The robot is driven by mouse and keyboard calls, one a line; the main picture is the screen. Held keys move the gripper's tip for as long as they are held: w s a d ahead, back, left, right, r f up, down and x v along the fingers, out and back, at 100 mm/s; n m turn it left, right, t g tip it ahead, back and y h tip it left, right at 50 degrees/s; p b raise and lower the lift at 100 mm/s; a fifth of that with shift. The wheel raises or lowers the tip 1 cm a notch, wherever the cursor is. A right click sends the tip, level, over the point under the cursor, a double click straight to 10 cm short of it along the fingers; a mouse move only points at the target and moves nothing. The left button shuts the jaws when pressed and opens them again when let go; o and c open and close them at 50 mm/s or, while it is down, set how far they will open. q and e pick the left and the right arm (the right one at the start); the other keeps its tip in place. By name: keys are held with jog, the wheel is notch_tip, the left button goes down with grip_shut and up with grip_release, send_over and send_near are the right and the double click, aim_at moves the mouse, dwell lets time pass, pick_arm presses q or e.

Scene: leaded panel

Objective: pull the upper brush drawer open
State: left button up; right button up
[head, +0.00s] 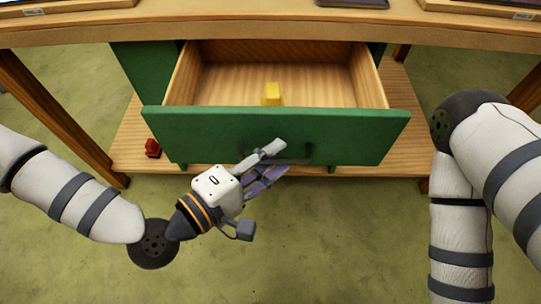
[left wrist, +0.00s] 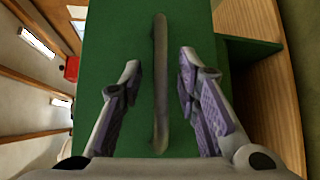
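The green-fronted drawer (head: 220,125) stands pulled well out from under the table, and its wooden inside shows. Its dark bar handle (head: 308,152) is on the front panel; it also shows in the left wrist view (left wrist: 160,100), running lengthwise between my fingers. My left gripper (head: 275,159) is at the handle. Its fingers (left wrist: 160,75) are spread either side of the bar, with a visible gap on both sides, so it is open and holds nothing. My right arm is at the right of the head view; its gripper is out of view.
A yellow block (head: 271,94) lies inside the drawer. A small red object (head: 152,148) sits on the low wooden shelf (head: 125,150) at left. The tabletop edge (head: 250,32) runs above the drawer, with table legs at both sides. The floor in front is clear.

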pick_arm(q)
jog(key=v, duration=1.2)
jog(key=s+a+f+m+g+y+p, duration=0.1)
jog(key=s+f+m+g+y+p, duration=0.15)
jog(key=s+f+g, duration=0.45)
jog(key=s+f+m+g+y+p, duration=0.2)
jog(key=s+f+m+g+y, duration=0.15)
jog(key=s, duration=0.55)
jog(key=s+a+f+m+g+y, duration=0.1)
jog(key=s+a+m+y, duration=0.1)
jog(key=a, duration=0.4)
jog(key=s+a+f+m+g+y+p, duration=0.1)
jog(key=s+a+m+g+y, duration=0.1)
jog(key=a, duration=0.4)
jog(key=s+y, duration=0.1)
jog(key=s, duration=0.1)
jog(key=shift+s+a+y+p, duration=0.2)
jog(key=shift+s+y+p, duration=0.1)
jog(key=shift+y, duration=0.1)
pick_arm(e)
jog(key=w+r+t, duration=0.2)
jog(key=w+r, duration=0.4)
jog(key=r, duration=0.1)
jog(key=shift+w+t, duration=0.2)
jog(key=shift+t, duration=0.1)
